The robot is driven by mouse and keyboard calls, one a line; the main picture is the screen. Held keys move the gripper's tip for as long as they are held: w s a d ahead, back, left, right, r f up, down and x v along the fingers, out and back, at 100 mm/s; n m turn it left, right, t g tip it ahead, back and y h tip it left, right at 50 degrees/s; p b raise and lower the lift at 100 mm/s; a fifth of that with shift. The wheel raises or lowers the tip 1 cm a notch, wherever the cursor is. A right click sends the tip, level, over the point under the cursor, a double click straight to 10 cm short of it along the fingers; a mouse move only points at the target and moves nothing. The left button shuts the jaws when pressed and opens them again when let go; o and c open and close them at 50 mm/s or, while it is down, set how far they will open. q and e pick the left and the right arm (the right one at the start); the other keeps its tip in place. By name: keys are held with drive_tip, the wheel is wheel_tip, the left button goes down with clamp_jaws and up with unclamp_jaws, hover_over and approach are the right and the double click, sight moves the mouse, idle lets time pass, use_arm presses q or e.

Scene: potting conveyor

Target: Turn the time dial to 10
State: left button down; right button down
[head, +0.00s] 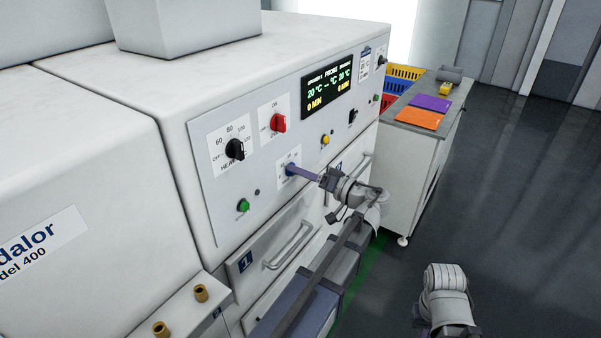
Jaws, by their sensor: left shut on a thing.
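The fingers and the dial overlap, so the dial's pointer is hidden and the scale numbers are too small to read. The display (328,90) above shows 20 °C twice and 0 MIN twice. My right gripper is not in view; only part of my right arm shows at the lower right.
A black heat dial (235,149), a red switch (278,123), a green button (243,205) and a yellow button (325,140) surround the dial. Drawers with handles (290,246) lie below. A side table (437,118) with coloured sheets stands right. The floor at right is clear.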

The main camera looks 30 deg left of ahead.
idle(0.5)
use_arm(q)
drive_tip(key=shift+c, duration=1.4)
unclamp_jaws()
drive_tip(key=shift+d, duration=0.1)
drive_tip(key=d, duration=0.7)
drive_tip(key=shift+s+d, duration=0.3)
drive_tip(key=s+d+f+m+h+p, duration=0.1)
drive_tip(key=s+d+f+m+h, duration=0.5)
drive_tip(key=f, duration=0.3)
drive_tip(key=s+d+f+m+h+p, duration=0.1)
drive_tip(key=s+d+f+m+h, duration=0.2)
drive_tip(key=s+d+f+h, duration=0.4)
drive_tip(key=s+d+f+m+h, duration=0.1)
drive_tip(key=d+h, duration=0.1)
drive_tip(key=d, duration=0.3)
drive_tip(key=s+d+f+m+g+h, duration=0.1)
drive_tip(key=s+d+f+m, duration=0.1)
drive_tip(key=d, duration=0.3)
drive_tip(key=shift+s+h+p, duration=0.15)
drive_tip(key=shift+h+p, duration=0.25)
